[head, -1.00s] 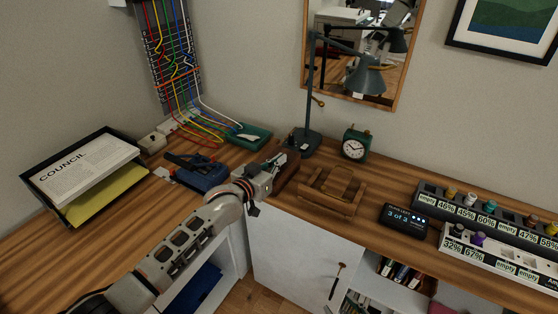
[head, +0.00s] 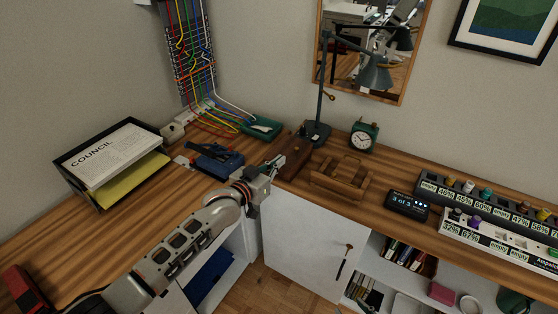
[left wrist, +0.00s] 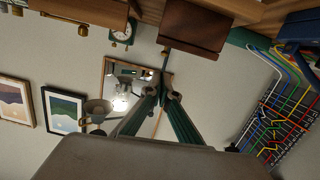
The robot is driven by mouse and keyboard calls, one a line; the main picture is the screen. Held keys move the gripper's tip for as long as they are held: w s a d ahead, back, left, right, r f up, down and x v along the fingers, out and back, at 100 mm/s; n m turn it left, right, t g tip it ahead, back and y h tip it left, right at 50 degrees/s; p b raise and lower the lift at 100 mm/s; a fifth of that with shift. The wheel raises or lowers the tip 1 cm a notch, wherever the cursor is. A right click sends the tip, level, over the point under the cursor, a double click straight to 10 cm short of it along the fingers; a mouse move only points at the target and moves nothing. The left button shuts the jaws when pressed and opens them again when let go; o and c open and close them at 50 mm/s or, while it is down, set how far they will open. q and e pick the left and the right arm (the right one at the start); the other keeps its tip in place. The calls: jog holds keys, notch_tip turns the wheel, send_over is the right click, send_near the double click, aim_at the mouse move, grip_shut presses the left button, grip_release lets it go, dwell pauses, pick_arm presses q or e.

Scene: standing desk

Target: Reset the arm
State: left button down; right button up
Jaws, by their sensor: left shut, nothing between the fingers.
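My left arm reaches in from the lower left in the head view. Its gripper (head: 274,166) is over the desk's front edge, beside a dark brown wooden block (head: 297,155). I cannot tell whether they touch. The left wrist view shows the same gripper's two fingers (left wrist: 165,95) closed together at the tips, with nothing between them. My right gripper is not in view.
A wooden holder (head: 341,178), green clock (head: 363,137) and lamp (head: 320,100) stand right of the gripper. A blue device (head: 215,158) and paper tray (head: 75,185) lie left. A white cabinet (head: 300,240) is below. Bare desk (head: 150,215) lies front left.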

pick_arm(q)
jog(key=s+a+f+n+y, duration=0.1)
jog(key=s+a+f+y, duration=0.1)
jog(key=s+a+f, duration=0.55)
jog(key=s+a+f+n+y, duration=0.2)
jog(key=s+a+f, duration=0.3)
jog(key=s+f, duration=0.55)
jog(key=s+a+f+g+y, duration=0.1)
jog(key=s+a+f+y, duration=0.1)
jog(key=s+a, duration=0.5)
jog(key=s+a+f+g+y, duration=0.1)
jog(key=s+a+f+y, duration=0.1)
jog(key=s+a, duration=0.6)
jog(key=s, duration=0.4)
jog(key=shift+s+f, duration=0.15)
jog(key=shift+f, duration=0.2)
